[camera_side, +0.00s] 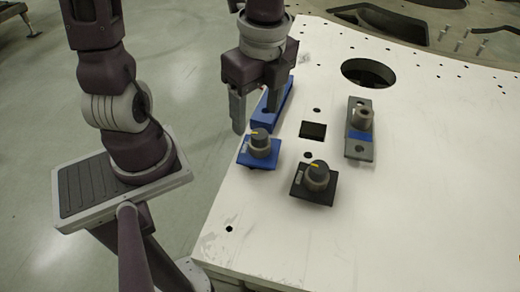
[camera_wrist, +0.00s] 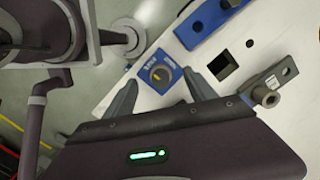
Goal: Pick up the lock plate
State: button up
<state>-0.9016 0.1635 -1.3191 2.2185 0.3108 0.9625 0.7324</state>
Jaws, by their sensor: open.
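Two flat bars lie on the white plate, and I cannot tell for certain which is the lock plate. One is a grey bar (camera_side: 352,151) with a blue middle and a raised round post; it also shows at the right of the wrist view (camera_wrist: 286,71). The other is a blue bar (camera_side: 285,98), partly hidden behind my gripper; it shows at the top of the wrist view (camera_wrist: 187,37). My gripper (camera_side: 256,120) is open and empty, above the plate's left edge near the blue bar. In the wrist view its fingers (camera_wrist: 160,93) frame the blue-based knob.
A blue-based knob (camera_side: 260,146) and a black-based knob (camera_side: 317,177) stand upright near the front of the white plate (camera_side: 400,220). A square hole (camera_side: 313,131) and a large round hole (camera_side: 368,73) open in it. The plate's front right is clear.

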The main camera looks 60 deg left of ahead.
aim_at(259, 134)
jog(key=shift+w+d+r+m+h, duration=0.2)
jog(key=shift+d+m+h, duration=0.1)
jog(key=shift+m, duration=0.2)
jog(key=shift+w+d+r+m+h, duration=0.1)
jog(key=shift+w+d+m+h, duration=0.15)
jog(key=shift+m, duration=0.25)
jog(key=shift+d+f, duration=0.1)
jog(key=shift+f, duration=0.4)
jog(key=f, duration=0.4)
jog(key=s+f, duration=0.1)
jog(key=shift+a+f, duration=0.25)
jog(key=shift+f, duration=0.15)
jog(key=shift+c, duration=0.5)
grip_shut()
